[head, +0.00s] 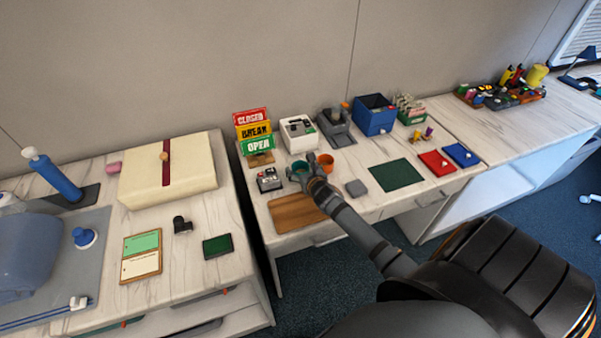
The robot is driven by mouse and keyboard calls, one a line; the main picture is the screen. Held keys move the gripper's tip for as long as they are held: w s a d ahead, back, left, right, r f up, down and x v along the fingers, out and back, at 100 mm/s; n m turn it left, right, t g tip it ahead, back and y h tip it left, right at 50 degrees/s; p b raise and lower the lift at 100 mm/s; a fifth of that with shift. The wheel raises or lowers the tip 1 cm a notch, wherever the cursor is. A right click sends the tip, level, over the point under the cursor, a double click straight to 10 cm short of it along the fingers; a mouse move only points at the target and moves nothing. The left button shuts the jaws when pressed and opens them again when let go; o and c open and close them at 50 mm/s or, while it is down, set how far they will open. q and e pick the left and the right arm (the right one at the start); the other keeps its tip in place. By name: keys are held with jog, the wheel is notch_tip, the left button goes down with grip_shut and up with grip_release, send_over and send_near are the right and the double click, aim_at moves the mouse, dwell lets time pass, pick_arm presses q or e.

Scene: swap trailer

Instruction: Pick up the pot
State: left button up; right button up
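My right arm reaches from the lower right to the middle table, and its gripper (314,166) is over the back part of that table. A small teal pot-like container (299,170) stands just left of the gripper, partly hidden by it. An orange round piece (327,160) shows right at the gripper's fingers. I cannot tell which of these is the pot, or whether the fingers touch anything. My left gripper is not in view.
A wooden board (296,212) lies at the table's front left, and a dark green mat (397,175) lies to the right. Behind stand stacked signs (253,135), a white box (299,134) and a blue bin (375,115). A gap separates the left table.

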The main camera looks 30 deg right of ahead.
aim_at(302, 162)
jog(key=c, duration=0.9)
jog(key=shift+o, duration=0.2)
jog(key=shift+r, duration=1.6)
jog(key=s+d+r+p, duration=0.4)
jog(key=s+r+p, duration=0.4)
jog(key=s, duration=0.5)
jog(key=shift+s+r, duration=0.2)
jog(key=shift+r, duration=0.75)
